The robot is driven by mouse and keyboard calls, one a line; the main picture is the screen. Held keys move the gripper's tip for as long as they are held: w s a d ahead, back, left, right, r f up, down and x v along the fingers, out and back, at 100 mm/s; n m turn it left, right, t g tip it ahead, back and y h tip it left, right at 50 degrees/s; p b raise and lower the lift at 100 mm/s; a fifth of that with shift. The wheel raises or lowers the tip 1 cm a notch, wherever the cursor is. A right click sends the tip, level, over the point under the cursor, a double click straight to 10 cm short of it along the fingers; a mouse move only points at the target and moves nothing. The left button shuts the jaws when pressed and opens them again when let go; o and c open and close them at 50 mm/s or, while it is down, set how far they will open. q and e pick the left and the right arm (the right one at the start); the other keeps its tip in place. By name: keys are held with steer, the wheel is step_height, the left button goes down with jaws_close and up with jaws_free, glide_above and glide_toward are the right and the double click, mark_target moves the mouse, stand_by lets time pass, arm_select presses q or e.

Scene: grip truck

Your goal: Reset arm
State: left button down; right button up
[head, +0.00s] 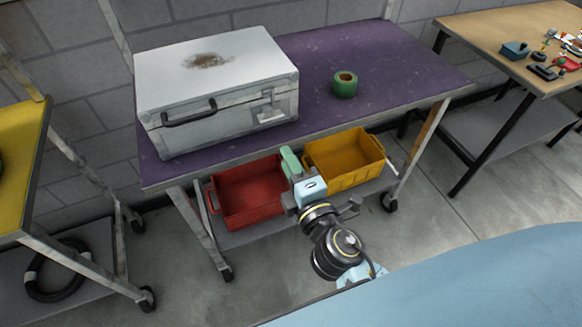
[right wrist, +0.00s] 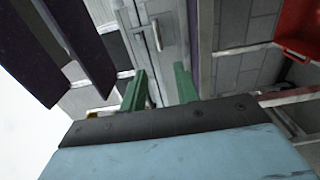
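My right arm reaches in from the bottom of the head view, in front of the cart. Its gripper (head: 291,161) has green fingers close to the cart's front edge, between a red bin and a yellow bin. In the right wrist view the two green fingers of this gripper (right wrist: 160,88) stand apart with nothing between them, so it is open and empty. My left gripper is in neither view.
The cart's purple top (head: 395,65) carries a silver case (head: 225,85) and a green tape roll (head: 345,86). The red bin (head: 245,195) and yellow bin (head: 345,160) sit below. A wooden table (head: 500,25) stands at right, a yellow-topped cart (head: 20,140) at left.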

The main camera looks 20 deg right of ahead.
steer(key=shift+s, duration=0.3)
stand_by(0.4)
steer(key=s+d+f+m+g, duration=0.1)
steer(key=s+f+m+g, duration=0.15)
steer(key=f, duration=0.85)
steer(key=s+d+f+m+g, duration=0.2)
steer(key=s+f+g, duration=0.2)
steer(key=f, duration=0.8)
steer(key=s+d+f+m+g, duration=0.1)
steer(key=s+f+m+g, duration=0.2)
steer(key=f, duration=0.8)
steer(key=s+d+f+m+g, duration=0.2)
steer(key=s+f, duration=0.3)
steer(key=s, duration=0.3)
steer(key=s+d+f+m+g, duration=0.3)
steer(key=s+d+f, duration=0.1)
steer(key=s, duration=0.5)
steer(key=s+d+f+m+g+h, duration=0.1)
steer(key=s+d+f+m+g, duration=0.1)
steer(key=s+f, duration=0.4)
steer(key=s+d+m, duration=0.1)
steer(key=s, duration=0.2)
steer(key=shift+d+f, duration=0.25)
steer(key=shift+m, duration=0.25)
